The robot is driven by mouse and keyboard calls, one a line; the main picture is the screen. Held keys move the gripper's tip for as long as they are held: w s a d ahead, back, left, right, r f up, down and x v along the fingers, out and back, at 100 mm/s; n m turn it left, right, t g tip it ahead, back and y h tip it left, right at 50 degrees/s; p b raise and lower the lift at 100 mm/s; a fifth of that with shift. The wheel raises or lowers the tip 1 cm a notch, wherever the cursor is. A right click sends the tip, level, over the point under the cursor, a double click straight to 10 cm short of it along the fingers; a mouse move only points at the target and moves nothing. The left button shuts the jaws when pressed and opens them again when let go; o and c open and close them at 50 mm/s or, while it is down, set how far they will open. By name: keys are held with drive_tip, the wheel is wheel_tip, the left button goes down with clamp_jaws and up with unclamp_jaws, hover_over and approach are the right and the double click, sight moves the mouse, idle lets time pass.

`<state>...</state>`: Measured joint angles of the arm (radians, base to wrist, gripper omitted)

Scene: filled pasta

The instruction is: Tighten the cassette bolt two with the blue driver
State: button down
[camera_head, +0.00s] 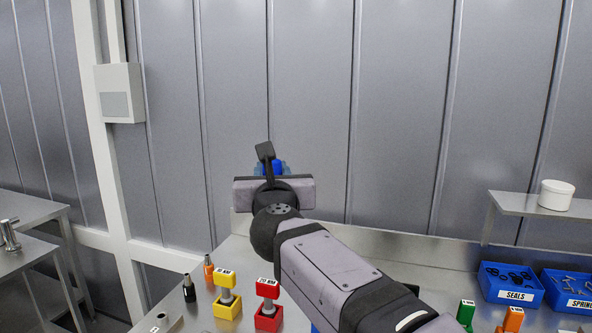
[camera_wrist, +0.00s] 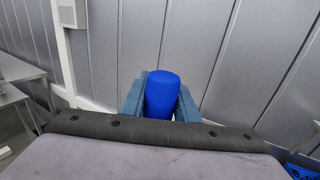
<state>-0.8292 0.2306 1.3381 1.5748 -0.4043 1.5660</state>
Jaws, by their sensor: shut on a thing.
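My gripper (camera_head: 271,172) is raised above the bench in the head view, in front of the grey wall panels. It is shut on the blue driver (camera_head: 273,166), of which only a small part shows there, behind my wrist. In the wrist view the driver's rounded blue handle (camera_wrist: 162,95) stands between the two blue-grey fingers of my gripper (camera_wrist: 162,102). The driver's shaft and tip are hidden in both views. No cassette and no cassette bolt can be made out in either view.
A yellow block piece (camera_head: 227,306) and a red one (camera_head: 267,316) stand on the bench (camera_head: 232,253), with two small bottle-like items left of them. Green (camera_head: 466,313) and orange (camera_head: 511,320) pieces and blue bins (camera_head: 511,285) are at right. A shelf (camera_head: 520,203) holds a white tub (camera_head: 556,195).

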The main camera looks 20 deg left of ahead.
drive_tip(key=s+d+f+m+h, duration=0.1)
drive_tip(key=s+d+f, duration=0.2)
drive_tip(key=f, duration=0.2)
drive_tip(key=s+d+f+m+t+h, duration=0.1)
drive_tip(key=s+d+f+h, duration=0.15)
drive_tip(key=f, duration=0.35)
drive_tip(key=s+d+f+m+h, duration=0.1)
drive_tip(key=s+d+f, duration=0.15)
drive_tip(key=f, duration=0.25)
drive_tip(key=s+d+f+m+h, duration=0.2)
drive_tip(key=d+f+m+h, duration=0.3)
drive_tip(key=d, duration=0.8)
drive_tip(key=s+d+r+m+g+h, duration=0.1)
drive_tip(key=d+m+h, duration=0.1)
drive_tip(key=d+h, duration=0.3)
drive_tip(key=shift+s+d+r+h+b, duration=0.3)
drive_tip(key=shift+d+r+h+b, duration=0.1)
drive_tip(key=shift+d, duration=0.4)
drive_tip(key=shift+f+b, duration=0.2)
drive_tip(key=shift+b, duration=0.85)
wheel_tip(320, 180, down, 5)
drive_tip(key=b, duration=0.7)
drive_tip(key=shift+b, duration=0.35)
drive_tip(key=shift+f+b, duration=0.95)
drive_tip(key=shift+b, duration=0.65)
drive_tip(key=shift+r+b, duration=0.15)
drive_tip(key=shift+b, duration=0.3)
